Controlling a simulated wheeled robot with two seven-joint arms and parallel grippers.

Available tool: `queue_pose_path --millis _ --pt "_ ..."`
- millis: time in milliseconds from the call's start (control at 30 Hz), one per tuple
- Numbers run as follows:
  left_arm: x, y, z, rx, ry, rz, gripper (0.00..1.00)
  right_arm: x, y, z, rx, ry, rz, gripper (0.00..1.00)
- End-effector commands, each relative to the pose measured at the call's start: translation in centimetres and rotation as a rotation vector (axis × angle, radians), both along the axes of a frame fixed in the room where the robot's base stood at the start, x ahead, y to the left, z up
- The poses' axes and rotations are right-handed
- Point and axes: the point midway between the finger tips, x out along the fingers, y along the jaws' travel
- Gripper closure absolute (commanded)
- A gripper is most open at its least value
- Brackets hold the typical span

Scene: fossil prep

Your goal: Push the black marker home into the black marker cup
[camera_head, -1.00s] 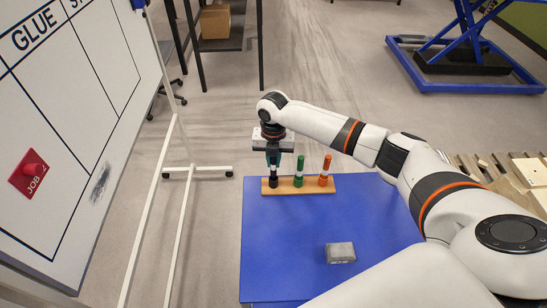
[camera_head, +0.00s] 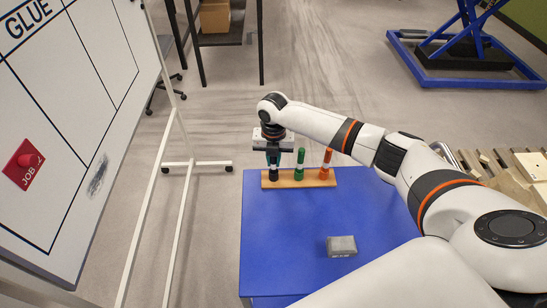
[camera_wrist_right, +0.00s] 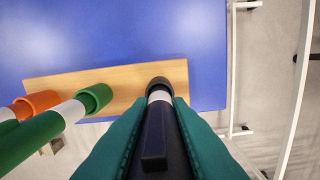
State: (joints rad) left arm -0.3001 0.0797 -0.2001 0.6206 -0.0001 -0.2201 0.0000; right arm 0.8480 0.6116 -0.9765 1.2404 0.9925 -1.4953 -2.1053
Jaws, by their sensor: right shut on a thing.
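The black marker (camera_wrist_right: 160,128) is upright between the teal fingers of my right gripper (camera_head: 273,160), which is shut on it. The black marker cup (camera_head: 273,175) is at the left end of a wooden holder (camera_head: 312,183). In the right wrist view the marker's white band (camera_wrist_right: 159,96) shows at the cup's mouth (camera_wrist_right: 158,82), in line with it. The marker's tip is hidden, and I cannot tell how deep it sits. My left gripper is not in view.
A green marker (camera_head: 300,160) and an orange marker (camera_head: 326,160) stand in their own cups to the right on the holder. A grey block (camera_head: 341,246) lies on the blue table (camera_head: 290,225). A whiteboard (camera_head: 75,120) stands at the left.

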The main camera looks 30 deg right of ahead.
Motion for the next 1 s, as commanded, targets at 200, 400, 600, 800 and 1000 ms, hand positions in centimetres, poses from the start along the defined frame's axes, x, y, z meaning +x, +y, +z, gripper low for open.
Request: queue_pose_path --millis 200,400,600,800,1000 --pt "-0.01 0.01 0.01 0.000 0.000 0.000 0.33 0.02 -0.02 0.06 -0.001 -0.001 0.000 1.00" --pt "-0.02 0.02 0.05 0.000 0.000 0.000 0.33 0.01 -0.03 0.00 -0.001 -0.001 -0.001 1.00" --pt "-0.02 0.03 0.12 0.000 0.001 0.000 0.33 -0.02 -0.06 -0.27 -0.002 0.001 -0.001 1.00" --pt "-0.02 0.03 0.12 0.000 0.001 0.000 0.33 -0.03 -0.07 -0.42 -0.002 0.001 -0.001 1.00" --pt "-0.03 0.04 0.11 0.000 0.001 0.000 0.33 -0.06 -0.07 -0.46 -0.002 0.002 0.000 1.00"
